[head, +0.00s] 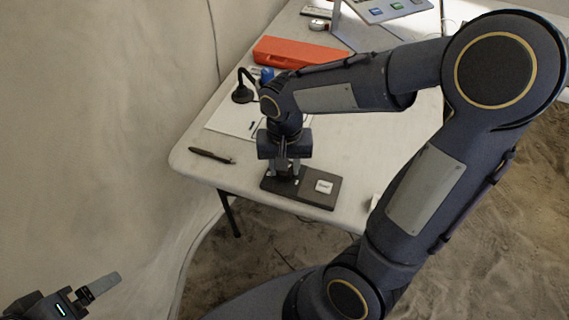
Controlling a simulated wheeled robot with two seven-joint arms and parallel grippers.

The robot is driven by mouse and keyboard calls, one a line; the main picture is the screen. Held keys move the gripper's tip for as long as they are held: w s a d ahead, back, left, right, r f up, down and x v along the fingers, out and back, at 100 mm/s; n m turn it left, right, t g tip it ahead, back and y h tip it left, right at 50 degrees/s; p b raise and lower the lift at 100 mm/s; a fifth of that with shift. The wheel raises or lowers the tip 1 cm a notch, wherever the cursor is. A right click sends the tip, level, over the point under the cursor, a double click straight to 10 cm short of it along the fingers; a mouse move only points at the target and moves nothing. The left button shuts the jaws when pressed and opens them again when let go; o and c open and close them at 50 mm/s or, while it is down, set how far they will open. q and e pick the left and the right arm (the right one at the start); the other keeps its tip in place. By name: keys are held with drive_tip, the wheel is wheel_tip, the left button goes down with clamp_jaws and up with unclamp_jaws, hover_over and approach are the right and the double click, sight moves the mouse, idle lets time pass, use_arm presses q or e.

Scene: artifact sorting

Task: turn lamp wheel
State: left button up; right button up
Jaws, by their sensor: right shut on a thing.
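My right gripper (287,172) points down at the left half of a dark flat panel (330,200) near the table's front edge. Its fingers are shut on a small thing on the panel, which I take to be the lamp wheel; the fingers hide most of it. A small white switch-like piece (323,186) sits on the panel's right half. A black lamp (243,93) with a curved neck stands behind, left of my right wrist. My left gripper (103,286) is at the bottom left, away from the table; its finger opening is unclear.
The pale table (210,170) carries a black pen (211,156) at left, a white sheet (230,120) partly under the lamp, a blue object (266,75) and an orange case (300,52). My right arm covers much of the table's right side. Sandy ground lies in front.

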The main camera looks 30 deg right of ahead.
idle(0.3)
drive_tip(key=o, duration=1)
wheel_tip(320, 180, up, 8)
drive_tip(key=shift+f+p, duration=0.1)
drive_tip(key=shift+p, duration=0.75)
drive_tip(key=s+r+n+t+y+p, duration=0.1)
drive_tip(key=s+r+t+p, duration=0.1)
drive_tip(key=s+r+p, duration=0.1)
drive_tip(key=s+r+n+t+y+p, duration=0.1)
drive_tip(key=s+r+p, duration=0.2)
drive_tip(key=s+r, duration=0.1)
drive_tip(key=s+a+r+n+t+y+p, duration=0.1)
drive_tip(key=s+r+n+t+p, duration=0.1)
drive_tip(key=s+r+p, duration=0.2)
drive_tip(key=shift+s+r+t+y, duration=0.15)
drive_tip(key=shift+s+t+y, duration=0.15)
drive_tip(key=shift+s+y, duration=0.1)
